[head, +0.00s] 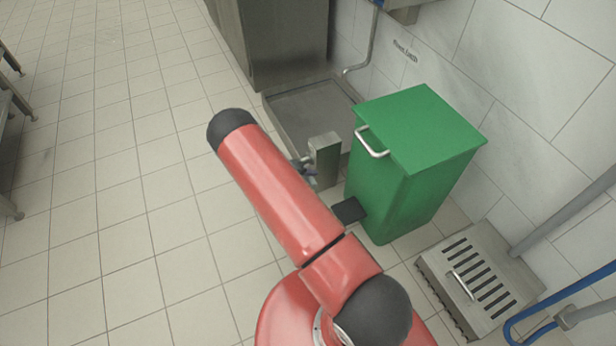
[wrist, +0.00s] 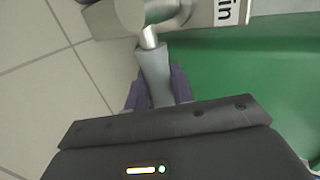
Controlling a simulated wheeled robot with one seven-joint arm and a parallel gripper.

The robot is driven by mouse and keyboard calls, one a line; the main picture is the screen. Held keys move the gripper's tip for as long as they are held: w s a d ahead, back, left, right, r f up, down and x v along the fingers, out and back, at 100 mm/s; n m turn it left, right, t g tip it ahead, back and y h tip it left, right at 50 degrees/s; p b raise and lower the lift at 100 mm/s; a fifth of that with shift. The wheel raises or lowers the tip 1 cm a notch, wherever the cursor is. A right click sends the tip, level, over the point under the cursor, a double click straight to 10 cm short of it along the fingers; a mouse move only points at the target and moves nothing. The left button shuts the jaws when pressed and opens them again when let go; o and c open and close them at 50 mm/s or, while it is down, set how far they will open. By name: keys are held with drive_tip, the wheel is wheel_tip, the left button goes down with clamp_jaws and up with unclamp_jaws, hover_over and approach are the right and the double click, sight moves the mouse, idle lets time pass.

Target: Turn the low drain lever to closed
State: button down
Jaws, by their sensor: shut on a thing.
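The low drain lever (wrist: 155,72) is a grey handle on a metal stem in the wrist view. My gripper (wrist: 157,88) is shut on it, with the dark fingers on both sides of the handle. The stem joins a silver valve body (wrist: 160,12) at the top of that view. In the head view the metal drain post (head: 325,158) stands beside the green bin. There my red arm hides most of the gripper and the lever, and the lever's exact angle is unclear.
A green lidded bin (head: 405,180) with a black pedal (head: 349,211) stands close right of the post. A shallow metal floor basin (head: 305,115) lies behind it. A slotted metal box (head: 478,280) sits at right. The tiled floor (head: 110,190) at left is clear.

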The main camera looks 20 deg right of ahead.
drive_tip(key=c, duration=1.2)
unclamp_jaws()
drive_tip(key=shift+c, duration=0.2)
drive_tip(key=v, duration=0.7)
drive_tip(key=shift+a+r, duration=0.25)
drive_tip(key=shift+a, duration=0.1)
drive_tip(key=shift+r, duration=0.1)
